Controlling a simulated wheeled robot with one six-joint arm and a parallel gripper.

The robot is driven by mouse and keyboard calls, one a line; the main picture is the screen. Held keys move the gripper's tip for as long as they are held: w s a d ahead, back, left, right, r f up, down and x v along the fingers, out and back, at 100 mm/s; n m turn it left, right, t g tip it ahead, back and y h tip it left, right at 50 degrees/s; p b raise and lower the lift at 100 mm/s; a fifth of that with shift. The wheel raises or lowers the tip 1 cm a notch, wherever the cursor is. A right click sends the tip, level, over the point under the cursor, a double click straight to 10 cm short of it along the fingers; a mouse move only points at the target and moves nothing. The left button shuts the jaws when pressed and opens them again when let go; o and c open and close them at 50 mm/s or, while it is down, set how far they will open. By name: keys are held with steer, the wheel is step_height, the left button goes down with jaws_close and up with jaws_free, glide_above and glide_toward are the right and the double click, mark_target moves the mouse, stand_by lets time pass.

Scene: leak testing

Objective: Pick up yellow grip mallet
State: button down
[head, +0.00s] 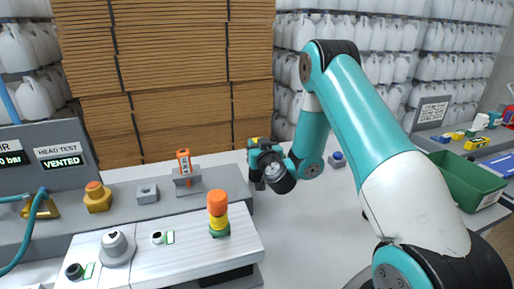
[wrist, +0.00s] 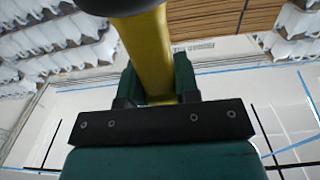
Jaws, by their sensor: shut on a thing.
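The yellow grip mallet shows in the wrist view as a yellow handle (wrist: 150,55) with a dark end at the top edge. My gripper (wrist: 157,85) has its two green fingers shut on the yellow handle, one on each side. In the head view my gripper (head: 257,172) is in the air near the middle, above the pale table. Only a small yellow patch shows by it there. Most of the mallet is hidden in the head view, and the wrist view cuts it off at the top.
A test bench at left carries an orange and yellow stacked piece (head: 218,215), a brass fitting (head: 97,199), a grey block (head: 147,195) and an orange device (head: 184,162). A green bin (head: 468,182) is at right. A small blue piece (head: 337,156) lies behind my arm. The table between is mostly clear.

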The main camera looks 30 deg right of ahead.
step_height(320, 180, up, 19)
steer(key=p, duration=1.8)
steer(key=c, duration=1.4)
jaws_free()
steer(key=shift+c, duration=0.2)
jaws_close()
